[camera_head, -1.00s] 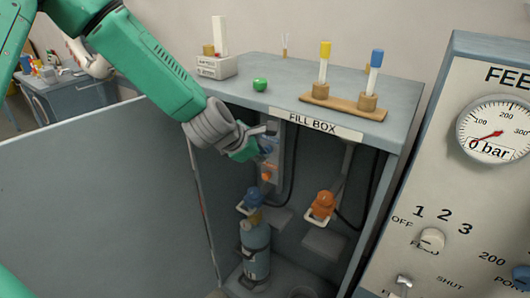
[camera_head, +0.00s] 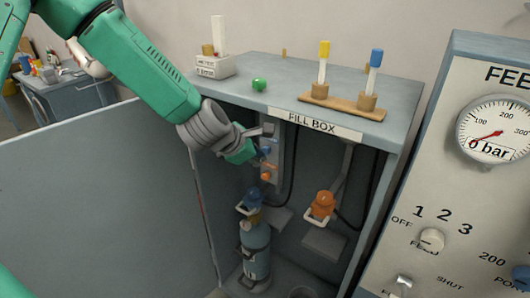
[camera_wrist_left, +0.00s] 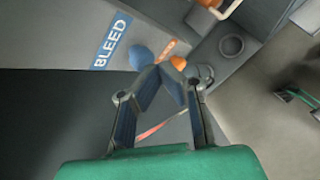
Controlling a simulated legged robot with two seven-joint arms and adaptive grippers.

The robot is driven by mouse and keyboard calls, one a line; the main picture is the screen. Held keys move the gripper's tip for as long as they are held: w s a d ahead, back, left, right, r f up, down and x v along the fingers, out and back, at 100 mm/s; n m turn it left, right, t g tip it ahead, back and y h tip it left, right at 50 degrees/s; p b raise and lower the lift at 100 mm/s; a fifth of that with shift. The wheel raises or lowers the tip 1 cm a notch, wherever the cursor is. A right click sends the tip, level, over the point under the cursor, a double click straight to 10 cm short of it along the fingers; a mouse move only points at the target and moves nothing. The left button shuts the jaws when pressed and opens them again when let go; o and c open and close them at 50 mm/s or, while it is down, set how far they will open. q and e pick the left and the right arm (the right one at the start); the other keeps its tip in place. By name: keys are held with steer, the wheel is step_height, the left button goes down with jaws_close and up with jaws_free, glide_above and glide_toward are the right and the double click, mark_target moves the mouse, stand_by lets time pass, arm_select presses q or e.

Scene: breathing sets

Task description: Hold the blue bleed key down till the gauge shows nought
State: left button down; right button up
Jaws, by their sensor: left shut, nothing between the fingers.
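The blue bleed key (camera_head: 266,150) is on a grey block inside the fill box, above a small orange key (camera_head: 267,174). In the left wrist view the blue key (camera_wrist_left: 141,57) is beside the blue BLEED label (camera_wrist_left: 110,42). My left gripper (camera_head: 262,142) is shut and empty, just left of the block in the head view. In the wrist view its closed fingertips (camera_wrist_left: 160,70) are close to the blue key; I cannot tell whether they touch it. The gauge (camera_head: 497,132) on the right panel reads 0 bar. My right gripper is out of view.
A cylinder with a blue valve (camera_head: 256,250) and an orange fitting (camera_head: 322,205) are lower in the box. The box top (camera_head: 345,90) carries a wooden stand (camera_head: 340,103), a green ball (camera_head: 259,84) and a white block (camera_head: 216,67). A grey panel (camera_head: 90,190) stands at left.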

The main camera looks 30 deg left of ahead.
arm_select(q)
steer(key=shift+s, duration=0.5)
steer(key=shift+s, duration=0.1)
steer(key=shift+s+a, duration=0.15)
steer(key=shift+s, duration=1.05)
steer(key=shift+s+a, duration=0.1)
steer(key=shift+s, duration=1.1)
steer(key=s+d+f+m+g+b, duration=0.1)
steer(key=s+f+m+g+b, duration=0.15)
steer(key=s+f+m, duration=0.4)
steer(key=s+d+f+m+g+y+b, duration=0.1)
steer(key=s+f+m+b, duration=0.15)
steer(key=f, duration=0.75)
steer(key=s+f+m+g+b, duration=0.1)
steer(key=s+f+m+b, duration=0.3)
steer(key=f, duration=0.5)
steer(key=s+d+f+m+g+b, duration=0.1)
steer(key=s+f+m+g+b, duration=0.2)
steer(key=s+f+m, duration=1)
steer(key=shift+s+d+m+g+y+b, duration=0.35)
steer(key=shift+s+m+b, duration=0.25)
steer(key=shift+s+b, duration=0.35)
